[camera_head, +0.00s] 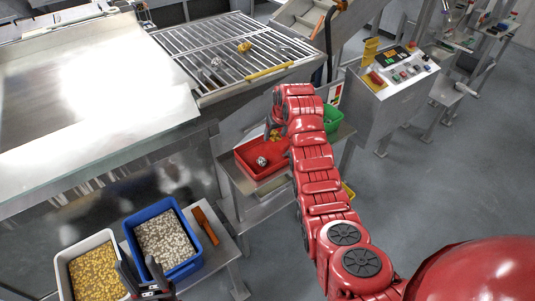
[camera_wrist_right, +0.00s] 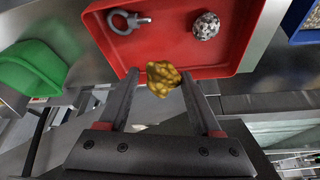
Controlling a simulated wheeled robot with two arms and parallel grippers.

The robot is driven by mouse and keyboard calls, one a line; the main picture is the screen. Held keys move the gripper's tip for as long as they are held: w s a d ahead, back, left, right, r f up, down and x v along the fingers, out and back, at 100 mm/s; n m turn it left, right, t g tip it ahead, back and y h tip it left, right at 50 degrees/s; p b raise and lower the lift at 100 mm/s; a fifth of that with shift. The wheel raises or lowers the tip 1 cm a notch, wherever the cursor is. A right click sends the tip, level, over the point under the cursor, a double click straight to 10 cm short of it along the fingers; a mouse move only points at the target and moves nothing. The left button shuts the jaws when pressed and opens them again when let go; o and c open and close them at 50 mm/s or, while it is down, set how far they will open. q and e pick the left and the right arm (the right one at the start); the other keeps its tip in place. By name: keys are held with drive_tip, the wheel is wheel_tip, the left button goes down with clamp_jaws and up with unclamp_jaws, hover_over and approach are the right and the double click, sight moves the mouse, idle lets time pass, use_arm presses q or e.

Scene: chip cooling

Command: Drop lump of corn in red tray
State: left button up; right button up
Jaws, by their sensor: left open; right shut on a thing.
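The lump of corn (camera_wrist_right: 163,79), a yellow-brown clump, is between the fingertips of my right gripper (camera_wrist_right: 160,90) in the right wrist view. The fingers are shut on it. The red tray (camera_wrist_right: 185,70) lies beyond the lump, which overlaps the tray's near wall in that view. The tray also shows in the head view (camera_head: 245,168), below my right arm's end. It holds a speckled white lump (camera_wrist_right: 206,26) and a grey ring-headed part (camera_wrist_right: 127,20). My left gripper (camera_head: 146,277) is open and empty at the bottom left of the head view, by the bins.
A white bin of corn (camera_head: 93,272) and a blue bin of pale pieces (camera_head: 165,240) stand at the lower left. A metal grate (camera_head: 235,60) with a yellow lump on it is behind. A green bin (camera_head: 333,118) is right of the tray. A control box (camera_head: 395,85) stands further right.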

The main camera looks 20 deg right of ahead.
drive_tip(key=shift+f, duration=2.2)
drive_tip(key=o, duration=1.5)
drive_tip(key=shift+c, duration=0.2)
drive_tip(key=b+v, duration=0.3)
drive_tip(key=v, duration=0.4)
drive_tip(key=shift+s+d+r, duration=0.1)
drive_tip(key=shift+s+r, duration=0.05)
drive_tip(key=shift+r, duration=0.15)
wheel_tip(320, 180, up, 9)
drive_tip(key=p, duration=1)
hover_over(276, 143)
drive_tip(key=s+d, duration=0.1)
drive_tip(key=s, duration=0.4)
drive_tip(key=shift+w, duration=0.25)
